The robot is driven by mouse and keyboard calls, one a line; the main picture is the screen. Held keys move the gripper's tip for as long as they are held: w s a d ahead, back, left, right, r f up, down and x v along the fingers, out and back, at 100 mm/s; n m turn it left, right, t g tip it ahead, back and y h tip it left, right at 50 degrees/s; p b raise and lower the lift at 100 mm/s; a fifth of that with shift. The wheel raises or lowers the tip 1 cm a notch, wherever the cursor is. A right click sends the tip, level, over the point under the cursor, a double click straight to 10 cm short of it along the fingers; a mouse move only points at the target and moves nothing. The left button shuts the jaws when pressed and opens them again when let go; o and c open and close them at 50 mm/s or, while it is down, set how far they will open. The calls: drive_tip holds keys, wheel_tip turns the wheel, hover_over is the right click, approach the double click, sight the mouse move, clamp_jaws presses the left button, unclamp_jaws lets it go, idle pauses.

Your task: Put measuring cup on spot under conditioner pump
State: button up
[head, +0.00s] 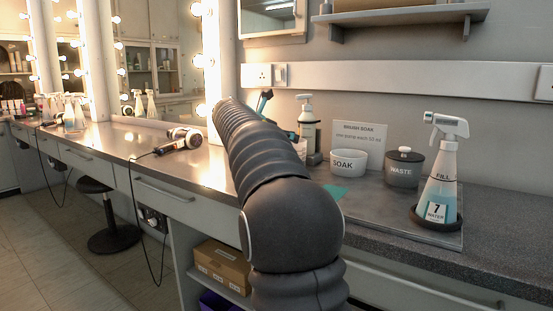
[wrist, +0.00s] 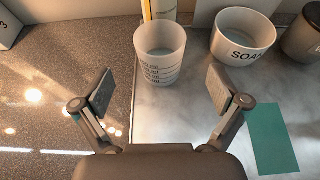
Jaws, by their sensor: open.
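The measuring cup (wrist: 160,66) is a translucent, whitish cup with dark graduation marks. It stands upright near the left edge of the metal tray in the wrist view; in the head view my arm hides most of it. My gripper (wrist: 161,91) is open and empty, with its fingers apart on the near side of the cup, not closed on it. A pump bottle (head: 307,126) with a white pump head stands at the back by the wall, partly hidden by my arm. I cannot make out the spot under its nozzle.
The white SOAK bowl (wrist: 243,34), grey WASTE pot (head: 404,168) and spray bottle (head: 438,185) stand to the right. A teal card (wrist: 273,139) lies on the tray (wrist: 190,125). A sign (head: 359,139) stands behind.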

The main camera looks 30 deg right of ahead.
drive_tip(key=shift+s+a, duration=0.1)
drive_tip(key=s+a+f+m+y, duration=0.1)
drive_tip(key=s+a, duration=0.1)
drive_tip(key=s+a+f+m+y, duration=0.1)
drive_tip(key=s+a+m, duration=0.1)
drive_tip(key=a, duration=0.1)
drive_tip(key=s+a+f+m+y, duration=0.1)
drive_tip(key=s+a, duration=0.1)
drive_tip(key=a, duration=0.1)
drive_tip(key=shift+s+a+f+m+t, duration=0.1)
drive_tip(key=shift+s+a+m+t, duration=0.05)
drive_tip(key=shift+s+m+t, duration=0.2)
drive_tip(key=s+a+f+m+y, duration=0.4)
drive_tip(key=s+a+f+m, duration=0.5)
drive_tip(key=s, duration=0.6)
drive_tip(key=s+a+f+m+y, duration=0.5)
drive_tip(key=s+a+f+m, duration=0.4)
drive_tip(key=s+a+f, duration=0.5)
drive_tip(key=shift+s+a+y, duration=0.3)
drive_tip(key=shift+s+a, duration=0.05)
drive_tip(key=shift+a, duration=0.35)
